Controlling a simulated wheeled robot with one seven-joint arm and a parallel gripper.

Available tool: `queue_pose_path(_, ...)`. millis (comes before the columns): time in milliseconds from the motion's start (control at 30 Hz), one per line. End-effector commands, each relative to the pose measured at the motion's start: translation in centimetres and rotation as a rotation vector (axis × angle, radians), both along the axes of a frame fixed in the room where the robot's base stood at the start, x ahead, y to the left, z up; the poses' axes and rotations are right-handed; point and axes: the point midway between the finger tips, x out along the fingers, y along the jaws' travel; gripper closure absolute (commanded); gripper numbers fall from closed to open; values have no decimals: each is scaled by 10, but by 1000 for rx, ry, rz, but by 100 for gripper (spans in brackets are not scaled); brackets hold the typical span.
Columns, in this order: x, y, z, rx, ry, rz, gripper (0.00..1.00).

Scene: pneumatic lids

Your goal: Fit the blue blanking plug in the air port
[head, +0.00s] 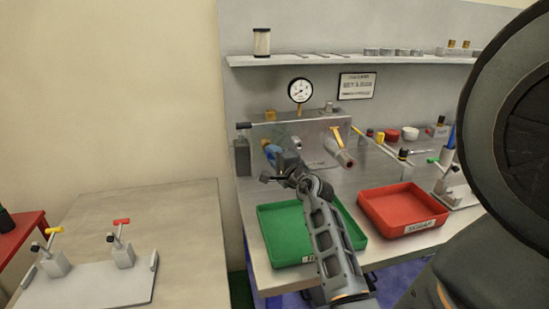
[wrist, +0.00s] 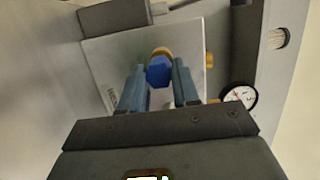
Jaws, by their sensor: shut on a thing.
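The blue plug (wrist: 158,73) sits between the fingertips of my gripper (wrist: 160,82), which is shut on it, in the wrist view. Directly beyond the plug, a brass-coloured ring (wrist: 161,51) of a port shows on the pale panel. The plug covers most of that port, and I cannot tell whether they touch or how deep the plug sits. In the head view my gripper (head: 275,157) is at the left part of the grey manifold block (head: 315,137), with blue showing at its tips. A brass bit (head: 265,143) shows just behind it.
A pressure gauge (head: 300,90) stands above the block. A dark-handled valve (head: 242,150) stands close at the left. A green tray (head: 283,252) lies under my arm, and a red tray (head: 402,208) is to the right.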

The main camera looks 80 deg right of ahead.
Motion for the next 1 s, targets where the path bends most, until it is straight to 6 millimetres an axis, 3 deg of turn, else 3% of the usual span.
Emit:
queue_pose_path(733, 7, -13, 0, 0, 0, 0, 99)
queue_pose_path(767, 7, -13, 0, 0, 0, 0, 68)
queue_pose_path(1000, 7, -13, 0, 0, 0, 0, 45)
